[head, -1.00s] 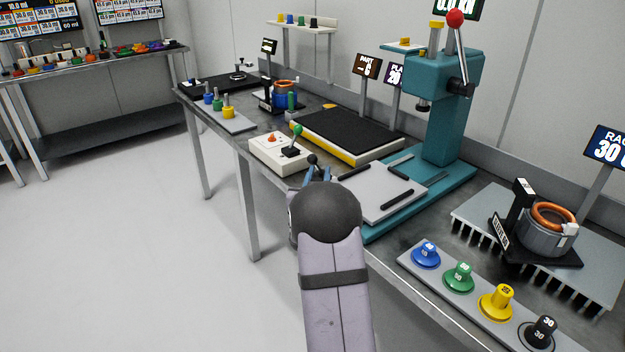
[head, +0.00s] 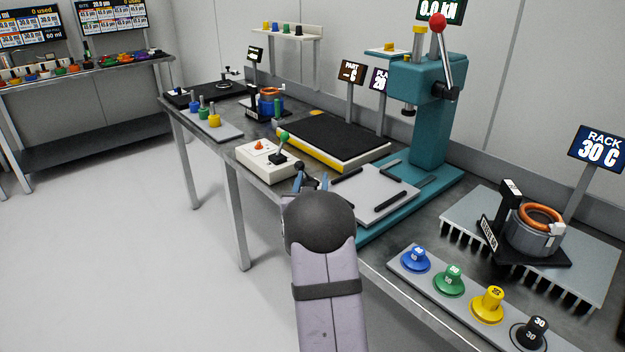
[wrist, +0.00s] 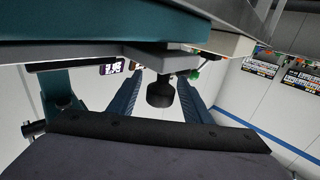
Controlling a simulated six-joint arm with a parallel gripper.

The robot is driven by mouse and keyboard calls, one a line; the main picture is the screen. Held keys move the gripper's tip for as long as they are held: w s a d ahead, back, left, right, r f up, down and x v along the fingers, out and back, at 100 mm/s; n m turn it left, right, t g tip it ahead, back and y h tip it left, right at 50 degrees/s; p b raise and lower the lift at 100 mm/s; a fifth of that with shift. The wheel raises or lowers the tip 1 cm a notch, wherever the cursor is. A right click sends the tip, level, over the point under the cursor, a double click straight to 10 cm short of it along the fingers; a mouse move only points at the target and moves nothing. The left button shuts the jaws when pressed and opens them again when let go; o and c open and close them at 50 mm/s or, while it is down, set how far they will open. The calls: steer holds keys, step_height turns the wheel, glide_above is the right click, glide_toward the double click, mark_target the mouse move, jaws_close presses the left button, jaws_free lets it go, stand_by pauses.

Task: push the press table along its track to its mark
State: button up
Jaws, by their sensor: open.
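The press table is a light grey plate (head: 372,196) with dark bars on top. It sits on the teal base (head: 440,182) of the press (head: 432,120), toward the front-left of the press column. My gripper (head: 312,184) is at the table's front-left side, partly hidden behind my own wrist. In the wrist view its two blue fingers (wrist: 157,92) are spread apart, with a black knob (wrist: 160,95) showing between them. I cannot tell whether they touch it. A dark knob (head: 299,166) also shows by the fingers in the head view. I cannot make out the mark.
A control box (head: 267,161) with a green-tipped lever stands left of my gripper. A black-topped yellow and white unit (head: 330,140) lies behind it. A strip of coloured weights (head: 449,282) and a finned rack (head: 470,222) are at the right. The floor in front is clear.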

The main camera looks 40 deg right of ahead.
steer(key=shift+b+v, duration=0.4)
steer(key=shift+v, duration=2.8)
steer(key=shift+r, duration=0.1)
steer(key=shift+f+b+v, duration=0.15)
steer(key=shift+b+v, duration=0.15)
steer(key=shift+v, duration=0.7)
steer(key=shift+f+b+v, duration=0.1)
steer(key=shift+b+v, duration=0.15)
steer(key=shift+v, duration=0.75)
steer(key=shift+c, duration=0.2)
steer(key=shift+p+x, duration=0.5)
steer(key=shift+x, duration=3.2)
